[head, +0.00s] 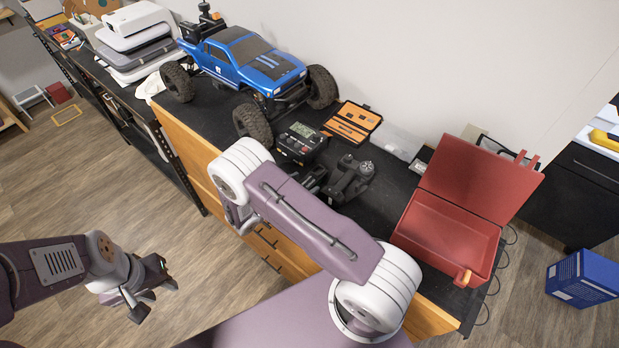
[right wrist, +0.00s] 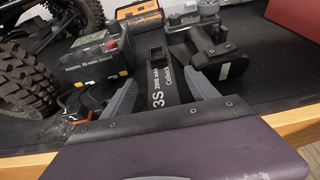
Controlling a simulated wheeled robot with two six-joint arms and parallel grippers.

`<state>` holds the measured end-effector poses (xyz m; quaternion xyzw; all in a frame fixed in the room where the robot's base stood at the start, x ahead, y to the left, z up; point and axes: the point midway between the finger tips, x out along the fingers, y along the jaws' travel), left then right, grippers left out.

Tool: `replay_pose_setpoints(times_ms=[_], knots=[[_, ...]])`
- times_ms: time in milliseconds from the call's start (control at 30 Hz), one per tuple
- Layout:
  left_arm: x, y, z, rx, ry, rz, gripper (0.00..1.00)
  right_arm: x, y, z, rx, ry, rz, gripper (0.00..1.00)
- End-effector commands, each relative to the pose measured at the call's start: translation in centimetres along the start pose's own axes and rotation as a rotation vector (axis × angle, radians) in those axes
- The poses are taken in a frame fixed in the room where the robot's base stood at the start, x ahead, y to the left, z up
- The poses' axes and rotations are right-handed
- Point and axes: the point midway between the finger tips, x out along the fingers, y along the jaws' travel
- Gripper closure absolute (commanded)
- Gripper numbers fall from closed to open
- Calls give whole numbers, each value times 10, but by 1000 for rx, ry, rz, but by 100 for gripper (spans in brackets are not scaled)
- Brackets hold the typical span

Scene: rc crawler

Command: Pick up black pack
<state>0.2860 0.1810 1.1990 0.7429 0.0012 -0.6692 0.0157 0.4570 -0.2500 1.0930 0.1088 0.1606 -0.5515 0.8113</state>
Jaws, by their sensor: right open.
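The black pack (right wrist: 168,92), marked 3S 2000 mAh in white, lies on the dark bench top in the right wrist view. My right gripper (right wrist: 160,80) is open, with its two grey fingers on either side of the pack; I cannot tell whether they touch it. In the head view my right arm hides most of that gripper and pack. My left gripper (head: 152,292) hangs over the floor at the lower left, away from the bench, with its fingers apart and empty.
A charger (head: 301,143) and a black controller (head: 350,181) stand close behind the pack. The blue crawler (head: 243,58), an orange tool case (head: 352,122) and an open red box (head: 447,232) are on the bench (head: 381,199). The bench's front edge is near my right gripper.

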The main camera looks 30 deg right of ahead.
Motion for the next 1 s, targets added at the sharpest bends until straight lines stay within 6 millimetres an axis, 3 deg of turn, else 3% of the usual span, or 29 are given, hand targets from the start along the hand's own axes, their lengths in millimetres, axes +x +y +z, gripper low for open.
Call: replay_pose_setpoints(times_ms=[100, 300, 500, 567, 1000], knots=[[-5, 0, 0, 0, -1, 0, 64, 10, -1, 0, 0, 1, -2, 32], [-4, 0, 0, 0, -1, 0, 64, 12, 0, -1, 0, 1, 0, 32], [-4, 0, 0, 0, -1, 0, 64, 11, 0, -1, 0, 1, 0, 88], [-4, 0, 0, 0, -1, 0, 64, 11, 0, -1, 0, 1, 0, 100], [4, 0, 1, 0, -1, 0, 64, 7, 1, 10, 3, -1, 1, 100]])
